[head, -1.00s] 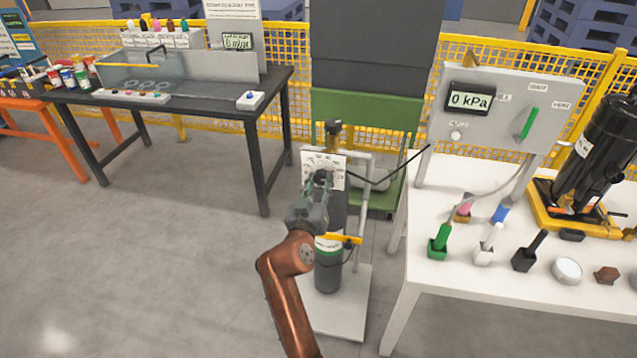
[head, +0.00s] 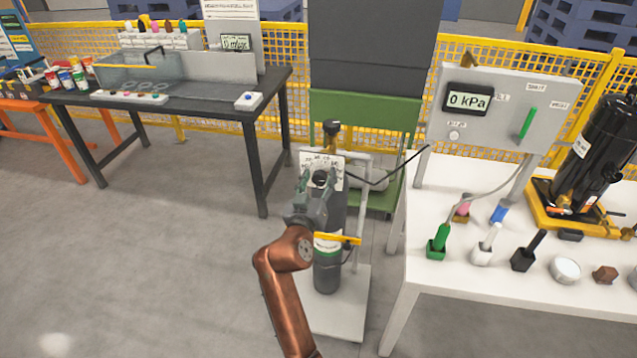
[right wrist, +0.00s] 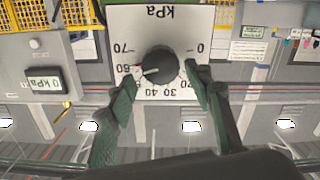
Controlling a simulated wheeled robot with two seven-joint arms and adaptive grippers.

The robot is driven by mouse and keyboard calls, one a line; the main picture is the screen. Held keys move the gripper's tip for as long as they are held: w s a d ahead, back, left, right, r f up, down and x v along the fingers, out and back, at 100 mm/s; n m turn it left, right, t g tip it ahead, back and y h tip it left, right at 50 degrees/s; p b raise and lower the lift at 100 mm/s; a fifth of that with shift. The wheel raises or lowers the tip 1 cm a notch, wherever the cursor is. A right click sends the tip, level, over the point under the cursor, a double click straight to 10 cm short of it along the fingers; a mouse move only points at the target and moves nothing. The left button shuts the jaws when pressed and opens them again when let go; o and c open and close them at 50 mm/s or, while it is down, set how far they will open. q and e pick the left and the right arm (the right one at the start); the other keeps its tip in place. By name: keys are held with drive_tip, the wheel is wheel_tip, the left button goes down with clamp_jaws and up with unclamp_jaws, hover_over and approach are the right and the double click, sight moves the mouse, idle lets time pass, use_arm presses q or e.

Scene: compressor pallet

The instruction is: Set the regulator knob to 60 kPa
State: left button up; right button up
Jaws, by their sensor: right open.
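The regulator knob (right wrist: 160,62) is a round black knob on a white kPa dial plate (right wrist: 198,22), which looks upside down in the right wrist view. A small red and white mark on the knob points towards the 60 on the scale. In the head view the dial plate (head: 338,165) stands above a dark gas cylinder (head: 327,275). My right gripper (right wrist: 163,78) is open, with one green finger on each side of the knob; a gap shows on the left side. It also shows in the head view (head: 319,180). My left gripper is not in view.
A grey panel on the right has a display (head: 467,99) reading 0 kPa. The white table (head: 425,290) holds coloured tools and a black pump. A dark workbench (head: 190,100) stands at left. A black hose runs from the cylinder area towards the panel. The floor at left is clear.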

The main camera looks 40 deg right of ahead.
wheel_tip(320, 180, up, 8)
drive_tip(key=shift+r, duration=0.1)
idle(0.6)
